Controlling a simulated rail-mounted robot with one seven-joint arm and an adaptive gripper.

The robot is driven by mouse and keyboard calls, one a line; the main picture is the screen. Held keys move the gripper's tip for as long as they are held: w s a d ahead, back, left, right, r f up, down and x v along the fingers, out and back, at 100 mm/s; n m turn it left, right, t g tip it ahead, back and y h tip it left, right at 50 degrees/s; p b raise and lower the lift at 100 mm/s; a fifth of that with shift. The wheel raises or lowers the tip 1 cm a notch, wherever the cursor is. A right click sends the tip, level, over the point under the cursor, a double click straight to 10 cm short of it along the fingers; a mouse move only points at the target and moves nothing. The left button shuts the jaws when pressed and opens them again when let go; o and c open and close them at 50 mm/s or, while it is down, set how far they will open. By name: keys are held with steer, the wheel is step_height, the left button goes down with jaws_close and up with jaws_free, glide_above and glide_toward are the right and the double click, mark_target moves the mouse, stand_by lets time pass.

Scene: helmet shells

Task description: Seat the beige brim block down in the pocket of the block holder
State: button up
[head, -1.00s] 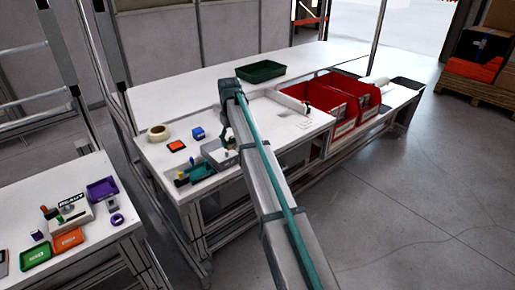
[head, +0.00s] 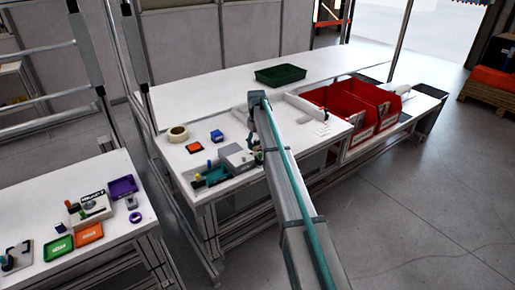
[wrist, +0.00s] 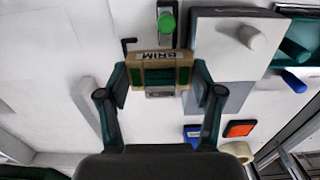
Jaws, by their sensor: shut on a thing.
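The beige brim block (wrist: 157,57), lettered BRIM and with dark green parts on its face, is between the two fingers of my gripper (wrist: 160,80) in the wrist view. My gripper is shut on it. A small silver part shows just below the block. A green-topped post (wrist: 167,22) stands just beyond it. A grey box with a pale knob (wrist: 228,35) is close on its right. I cannot tell for sure which part is the block holder, and its pocket is not clearly seen. In the head view my arm hides most of the gripper and block.
A blue block (head: 217,136), an orange piece (head: 195,147) and a tape roll (head: 177,133) lie nearby. A dark green tray (head: 280,75) and red bins (head: 355,105) are farther off.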

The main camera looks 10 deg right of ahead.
mark_target(257, 149)
steer(key=shift+w+d+f+p, duration=0.2)
steer(key=shift+w+f, duration=0.4)
steer(key=shift+f, duration=0.1)
steer(key=shift+w+d+f+p, duration=0.15)
steer(key=shift+w+f, duration=0.45)
steer(key=shift+f, duration=0.05)
steer(key=shift+f+p, duration=0.7)
steer(key=shift+f, duration=0.9)
steer(key=shift+f, duration=0.1)
steer(key=o, duration=0.9)
steer(key=shift+c, duration=0.2)
step_height(257, 149, up, 12)
steer(key=b, duration=0.3)
